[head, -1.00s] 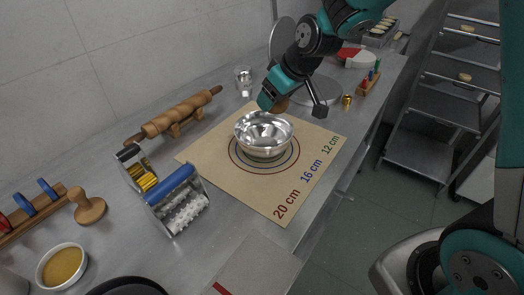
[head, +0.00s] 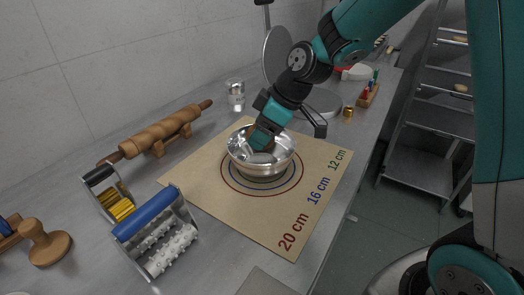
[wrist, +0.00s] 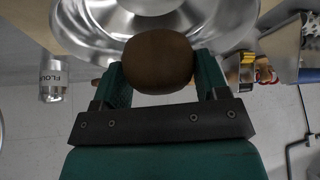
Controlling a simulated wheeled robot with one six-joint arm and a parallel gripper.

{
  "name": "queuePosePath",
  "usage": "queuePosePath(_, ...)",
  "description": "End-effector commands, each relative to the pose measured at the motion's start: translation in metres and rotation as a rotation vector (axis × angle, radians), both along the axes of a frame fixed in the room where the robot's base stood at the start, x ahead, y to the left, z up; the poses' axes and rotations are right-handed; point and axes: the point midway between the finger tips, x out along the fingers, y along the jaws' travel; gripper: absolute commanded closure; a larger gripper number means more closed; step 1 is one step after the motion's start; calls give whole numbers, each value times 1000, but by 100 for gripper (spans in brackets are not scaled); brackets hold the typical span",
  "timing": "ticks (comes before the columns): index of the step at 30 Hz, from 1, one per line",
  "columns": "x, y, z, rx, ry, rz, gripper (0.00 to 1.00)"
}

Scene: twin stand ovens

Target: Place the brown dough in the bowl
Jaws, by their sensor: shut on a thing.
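The brown dough (wrist: 158,62) is a smooth round ball between the two fingers of my gripper (wrist: 160,80) in the wrist view. My gripper is shut on it. The shiny metal bowl (head: 240,157) stands on the tan measuring mat (head: 285,215), over its printed rings, in the head view. My gripper (head: 257,140) is over the bowl there, fingers pointing down at its opening. The bowl (wrist: 225,25) also shows beyond the dough in the wrist view. I cannot tell whether the dough touches the bowl; my gripper hides most of it in the head view.
A rolling pin (head: 160,133) rests on a stand at the back left. A blue-handled roller tool (head: 155,225) lies left of the mat. A glass shaker (head: 236,95) stands behind the bowl, and a brass weight (head: 347,113) to its right. The mat's front is clear.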

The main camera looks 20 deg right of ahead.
Motion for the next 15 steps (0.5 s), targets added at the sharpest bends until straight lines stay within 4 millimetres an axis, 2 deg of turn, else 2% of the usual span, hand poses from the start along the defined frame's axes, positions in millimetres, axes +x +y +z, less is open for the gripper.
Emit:
queuePosePath(5, 0, 1, -17, 0, 0, 1, 46)
queuePosePath(12, 0, 1, -52, 0, 4, 1, 46)
queuePosePath(15, 0, 1, -57, 1, -1, 1, 46)
